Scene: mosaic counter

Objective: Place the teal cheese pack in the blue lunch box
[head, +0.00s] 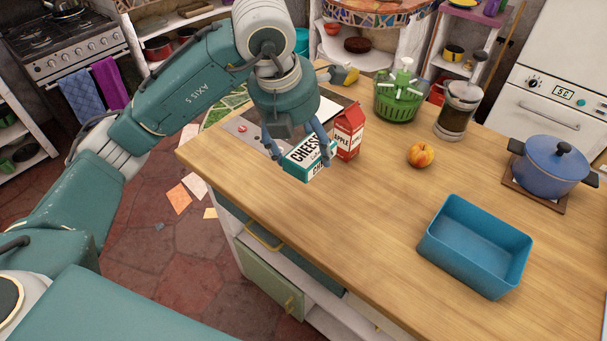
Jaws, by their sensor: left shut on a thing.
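The teal and white cheese pack (309,160) is held between the fingers of my left gripper (301,150), tilted, over the left part of the wooden counter. Whether it touches the counter is hard to tell. My left gripper is shut on it, and the fingers hide part of its sides. The blue lunch box (475,247) stands at the front right of the counter, open at the top and empty. The pack is well to the left of and behind the box. My right gripper is not in view.
A red apple juice carton (348,131) stands just right of the pack. A green basket (400,97), a French press (458,110) and a blue pot (549,165) stand farther back. The wood between pack and box is clear.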

